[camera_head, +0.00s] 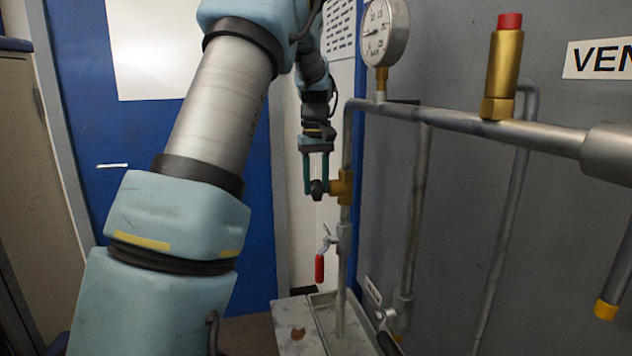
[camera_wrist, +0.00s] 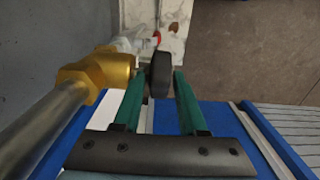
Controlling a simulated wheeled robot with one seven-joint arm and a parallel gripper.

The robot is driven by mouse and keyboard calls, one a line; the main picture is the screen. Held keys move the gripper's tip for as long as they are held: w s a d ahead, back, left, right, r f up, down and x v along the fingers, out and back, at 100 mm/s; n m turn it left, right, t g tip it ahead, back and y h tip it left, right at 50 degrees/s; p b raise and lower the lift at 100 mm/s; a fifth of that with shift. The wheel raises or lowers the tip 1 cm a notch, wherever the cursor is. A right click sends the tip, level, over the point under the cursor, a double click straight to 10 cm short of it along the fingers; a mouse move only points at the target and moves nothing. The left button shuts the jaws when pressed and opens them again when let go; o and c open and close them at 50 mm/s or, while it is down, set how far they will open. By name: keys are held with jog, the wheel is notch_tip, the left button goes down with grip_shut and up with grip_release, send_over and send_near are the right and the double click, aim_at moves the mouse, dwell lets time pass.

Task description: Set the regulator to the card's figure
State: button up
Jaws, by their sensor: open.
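The regulator is a brass body (camera_head: 342,187) on the upright pipe, with a black knob (camera_head: 318,188) on its left side. My gripper (camera_head: 317,183) points down with its two green fingers on either side of the knob. In the wrist view, the black knob (camera_wrist: 160,75) lies between the fingertips, nearer the right finger, and the brass body (camera_wrist: 88,78) is to its left. My gripper (camera_wrist: 157,84) is open; I cannot tell whether a finger touches the knob. A round gauge (camera_head: 384,32) stands above on the pipe; its reading is too small to tell. A printed sheet (camera_head: 340,30) is on the wall, its text unreadable.
A red-handled valve (camera_head: 320,266) hangs below the regulator. A horizontal pipe (camera_head: 450,121) with a red-topped brass fitting (camera_head: 503,70) runs right along the grey panel. A blue door (camera_head: 120,140) stands behind my arm. Open space lies left of the regulator.

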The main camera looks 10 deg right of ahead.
grip_shut()
dwell(0.3)
jog(key=shift+f+b, duration=0.1)
jog(key=shift+b, duration=0.4)
